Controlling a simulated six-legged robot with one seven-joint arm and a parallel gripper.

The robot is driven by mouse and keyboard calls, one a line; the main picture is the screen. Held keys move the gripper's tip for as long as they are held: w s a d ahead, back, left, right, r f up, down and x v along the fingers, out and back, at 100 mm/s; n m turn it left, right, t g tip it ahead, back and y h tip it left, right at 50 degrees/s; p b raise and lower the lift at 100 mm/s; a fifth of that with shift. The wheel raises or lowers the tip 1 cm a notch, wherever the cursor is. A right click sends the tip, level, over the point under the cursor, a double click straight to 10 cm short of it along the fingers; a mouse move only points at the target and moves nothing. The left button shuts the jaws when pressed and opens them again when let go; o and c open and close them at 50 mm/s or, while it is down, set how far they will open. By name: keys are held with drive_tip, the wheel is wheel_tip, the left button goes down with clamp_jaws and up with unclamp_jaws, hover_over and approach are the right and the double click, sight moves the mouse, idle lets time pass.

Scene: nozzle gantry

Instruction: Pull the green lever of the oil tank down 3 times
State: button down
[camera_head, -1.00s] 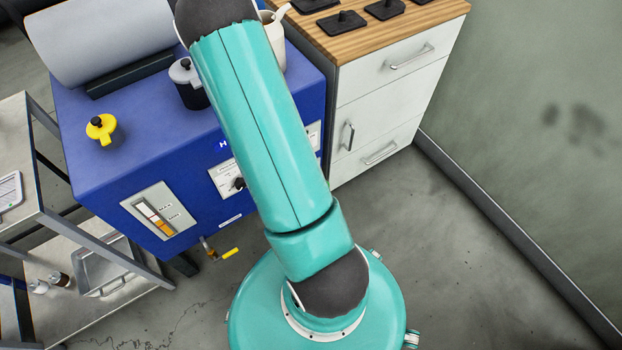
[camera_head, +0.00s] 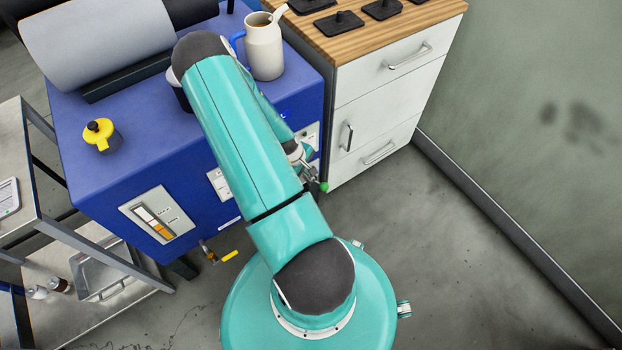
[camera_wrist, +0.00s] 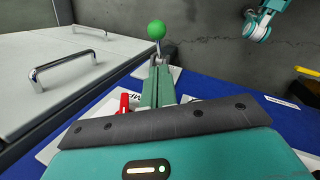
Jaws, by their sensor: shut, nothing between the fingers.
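The blue oil tank (camera_head: 145,130) stands left of centre in the head view, and its front is partly hidden by my arm. The lever's green ball knob (camera_head: 323,187) shows at the tank's right front corner. In the wrist view the green knob (camera_wrist: 156,29) is just beyond my fingertips, on a short metal stem that the fingers partly hide. My gripper (camera_wrist: 158,68) is shut and empty, pointing at the lever from close by. I cannot tell whether it touches the stem. In the head view my gripper (camera_head: 308,170) is small beside the knob.
A yellow-capped item (camera_head: 102,135) and a white jug (camera_head: 264,46) stand on the tank. A white drawer cabinet (camera_head: 385,95) with handles is close on the right. A metal cart (camera_head: 75,235) stands left. A yellow-handled valve (camera_head: 229,256) sits low in front. Floor at right is clear.

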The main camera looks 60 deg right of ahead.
drive_tip(key=shift+s, duration=0.1)
hover_over(318, 183)
drive_tip(key=a, duration=0.2)
wheel_tip(318, 183, down, 10)
drive_tip(key=r, duration=0.1)
drive_tip(key=shift+a+f, duration=0.1)
drive_tip(key=shift+f, duration=0.15)
drive_tip(key=shift+s, duration=0.2)
